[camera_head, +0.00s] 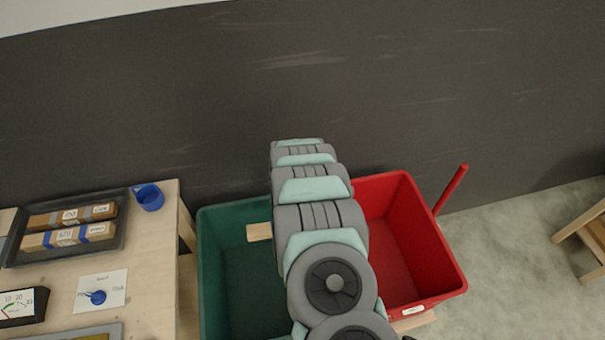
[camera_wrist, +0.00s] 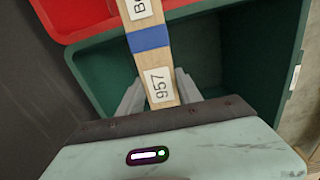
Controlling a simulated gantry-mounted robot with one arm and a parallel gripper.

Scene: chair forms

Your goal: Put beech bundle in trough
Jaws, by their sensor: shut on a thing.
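My gripper (camera_wrist: 159,90) is shut on a pale wooden bundle, the beech bundle (camera_wrist: 144,62), with a blue band and white labels, one reading 957. The bundle's pale end also shows in the head view (camera_head: 259,231), sticking out left of my arm over the green bin. My arm hides the gripper and most of the bundle there. The green bin (camera_head: 208,270) stands right of the table; the wrist view shows its inside below the bundle (camera_wrist: 210,40). The red bin (camera_head: 418,240) stands to its right. No label tells me which bin is the trough.
A dark tray (camera_head: 122,225) on the wooden table (camera_head: 150,260) holds a brown bundle (camera_head: 75,215) and a paler one (camera_head: 68,237). A blue cup (camera_head: 149,197) stands beside it. A red stick (camera_head: 452,190) rises at the red bin's right side.

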